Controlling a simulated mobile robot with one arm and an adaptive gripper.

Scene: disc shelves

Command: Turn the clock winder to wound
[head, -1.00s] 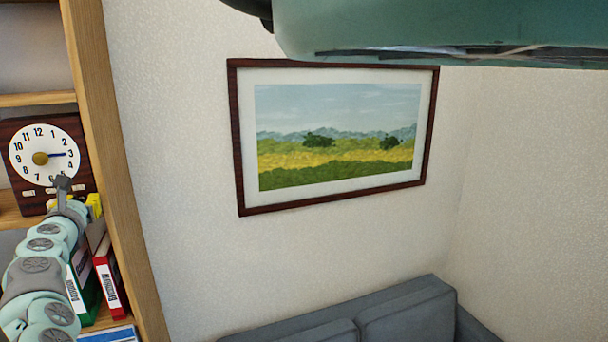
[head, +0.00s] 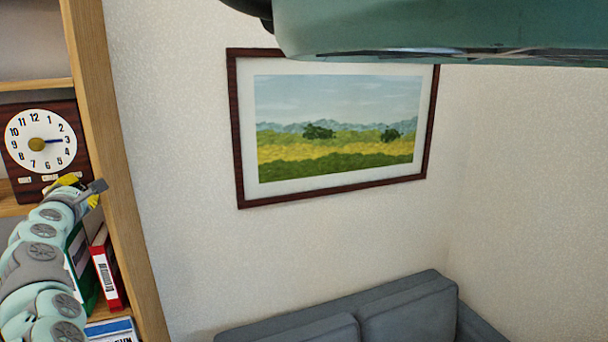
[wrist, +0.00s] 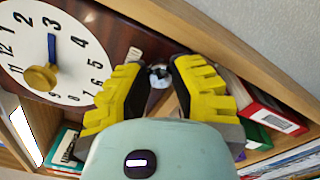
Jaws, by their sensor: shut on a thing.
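The clock (head: 18,184) has a dark wood body and a white face, and stands on the shelf at the left of the head view. Its blue hand points at 3. In the wrist view the clock face (wrist: 75,62) is at upper left, with a brass centre knob. The winder (wrist: 160,76), a small round metal knob low on the clock, sits between the yellow fingertips of my gripper (wrist: 154,66). My gripper is shut on it; the gripper (head: 80,187) is also seen below the clock face in the head view. The winder is hidden in the head view.
Red and green binders (head: 107,268) stand on the shelf below the clock. The wooden shelf side (head: 118,190) rises just right of my gripper. A framed landscape picture (head: 233,140) hangs on the wall, above a grey sofa (head: 400,312).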

